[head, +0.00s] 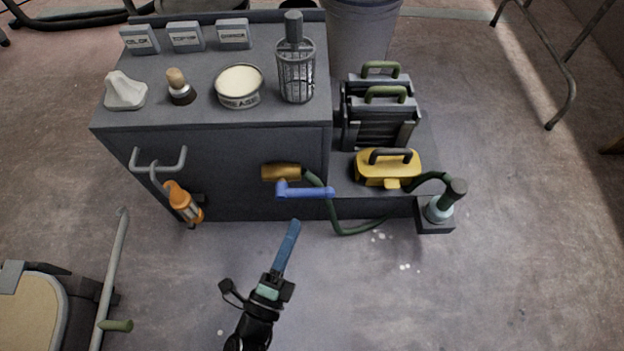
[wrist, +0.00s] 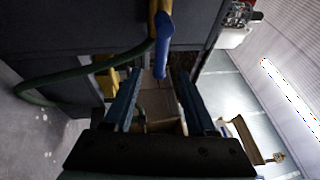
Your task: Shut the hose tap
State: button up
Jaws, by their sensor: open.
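The hose tap has a brass body (head: 281,172) on the front of the grey cabinet and a blue lever (head: 308,192). In the head view the lever points right, across the cabinet front. A green hose (head: 333,212) runs from the tap. My gripper (head: 293,226) is below the lever, apart from it in this view. In the wrist view the blue lever (wrist: 161,48) hangs from the brass body (wrist: 153,14), and its end shows between the two blue fingers of my gripper (wrist: 159,80). The fingers are apart with nothing clamped; whether they touch the lever cannot be told.
The grey cabinet (head: 220,150) carries a grease tin (head: 239,87), a wire cage (head: 296,70), a brush and small boxes. An orange lamp (head: 183,202) hangs left of the tap. A yellow case (head: 387,169) and a hose-end fitting (head: 440,207) sit right. Floor in front is mostly clear.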

aim_at(304, 191)
jog(key=b+x, duration=0.3)
jog(key=x, duration=0.9)
jog(key=shift+r, duration=0.15)
grip_shut()
dwell(0.9)
